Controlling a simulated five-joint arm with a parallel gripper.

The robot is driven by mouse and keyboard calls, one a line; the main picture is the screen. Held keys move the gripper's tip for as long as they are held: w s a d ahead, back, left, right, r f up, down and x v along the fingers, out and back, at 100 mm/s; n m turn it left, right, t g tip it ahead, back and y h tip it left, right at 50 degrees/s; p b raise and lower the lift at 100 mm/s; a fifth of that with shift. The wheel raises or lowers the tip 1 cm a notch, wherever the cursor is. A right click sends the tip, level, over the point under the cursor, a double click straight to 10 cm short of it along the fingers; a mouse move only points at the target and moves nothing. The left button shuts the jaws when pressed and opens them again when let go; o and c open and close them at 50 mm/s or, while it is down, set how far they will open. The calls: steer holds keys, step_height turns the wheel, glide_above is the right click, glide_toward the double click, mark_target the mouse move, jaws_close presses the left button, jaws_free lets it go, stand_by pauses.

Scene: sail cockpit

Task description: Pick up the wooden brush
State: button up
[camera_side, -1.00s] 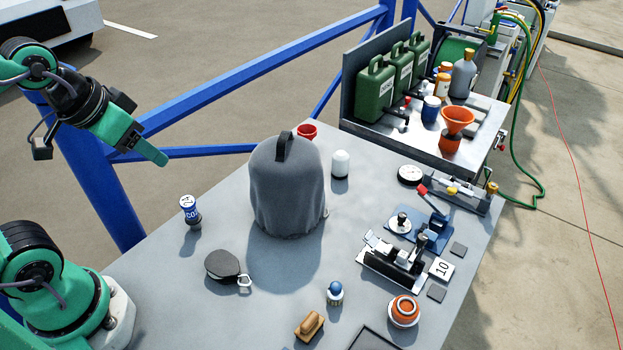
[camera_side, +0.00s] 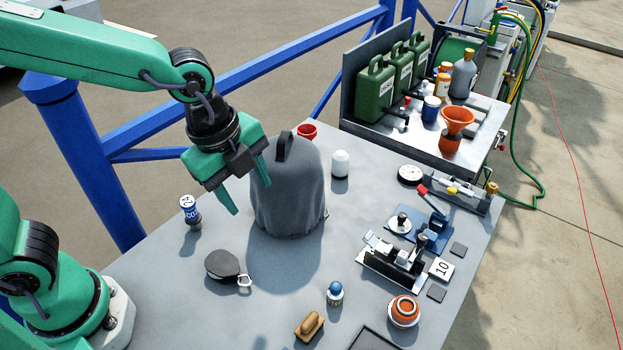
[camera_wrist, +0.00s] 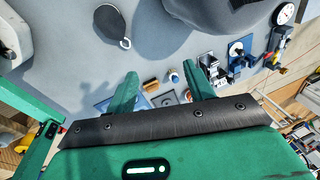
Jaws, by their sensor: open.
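The wooden brush (camera_side: 309,326) lies on the grey table near its front edge in the side view, with a tan handle on top. It also shows in the wrist view (camera_wrist: 151,85), small, between my two fingers in the picture. My gripper (camera_side: 249,197) is open and empty, high above the table, in front of the left part of the grey covered object. It is well apart from the brush, up and to the left of it in the side view. Both green fingers show in the wrist view (camera_wrist: 163,85).
The tall grey covered object (camera_side: 290,195) stands mid-table. A black round pouch (camera_side: 223,264), a blue-topped bottle (camera_side: 335,293) and an orange pot (camera_side: 404,311) lie around the brush. A metal fixture (camera_side: 393,258) stands to the right. Bare table lies between pouch and brush.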

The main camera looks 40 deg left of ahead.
steer(key=d+f+m+g, duration=0.1)
steer(key=d+f+m, duration=0.4)
steer(key=d+m, duration=0.3)
steer(key=m+g+y, duration=0.1)
steer(key=m, duration=0.7)
glide_above(311, 318)
step_height(311, 318, down, 6)
steer(key=shift+r, duration=0.1)
steer(key=shift+f, duration=1.35)
steer(key=shift+f, duration=0.1)
steer(key=shift+f, duration=2.55)
steer(key=c, duration=1.1)
